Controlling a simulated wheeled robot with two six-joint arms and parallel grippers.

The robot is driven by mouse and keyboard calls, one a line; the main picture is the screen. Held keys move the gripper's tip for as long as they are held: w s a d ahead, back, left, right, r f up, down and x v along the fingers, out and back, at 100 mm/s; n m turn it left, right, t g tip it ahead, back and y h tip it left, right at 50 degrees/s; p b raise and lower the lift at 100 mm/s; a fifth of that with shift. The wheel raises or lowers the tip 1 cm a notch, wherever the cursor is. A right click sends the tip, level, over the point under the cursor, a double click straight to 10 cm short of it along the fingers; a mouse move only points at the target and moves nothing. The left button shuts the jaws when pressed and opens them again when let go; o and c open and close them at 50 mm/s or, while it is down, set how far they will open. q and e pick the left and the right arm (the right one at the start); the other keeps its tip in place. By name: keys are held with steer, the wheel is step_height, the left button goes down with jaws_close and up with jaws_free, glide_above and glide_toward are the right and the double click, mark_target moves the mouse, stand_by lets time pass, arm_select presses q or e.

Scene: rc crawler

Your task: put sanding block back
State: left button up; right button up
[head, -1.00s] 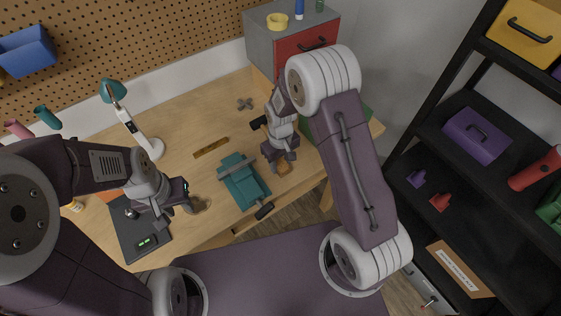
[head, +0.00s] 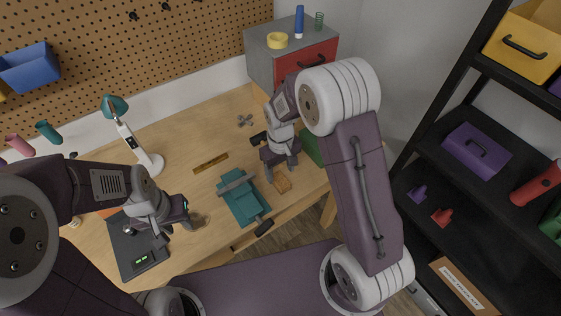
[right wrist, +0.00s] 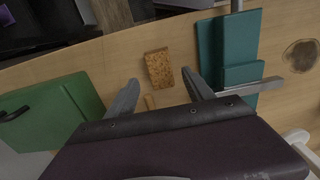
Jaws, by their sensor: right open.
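The sanding block is likely the small brown, cork-like block (head: 283,184) lying on the workbench (head: 215,140), right of the teal vise. My right gripper (head: 282,172) is open and empty just behind it, low over the bench. In the right wrist view the block (right wrist: 159,68) lies beyond the gap between the open fingers (right wrist: 160,82), not gripped. My left gripper (head: 176,226) hangs over the dark pad at the bench's left; its finger gap is unclear.
The teal vise (head: 240,198) stands close left of the block. A green box (head: 312,146) is close to its right, partly behind my right arm. A grey cabinet with a red drawer (head: 305,62) stands at the back. A lamp (head: 150,163) stands left. Shelves are at right.

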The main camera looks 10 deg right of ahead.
mark_target(281, 179)
step_height(281, 179, up, 7)
steer(key=s+d+f+m+t, duration=0.1)
steer(key=s+d+m, duration=0.3)
steer(key=s, duration=0.9)
steer(key=shift+d+f, duration=0.45)
steer(key=shift+d, duration=0.45)
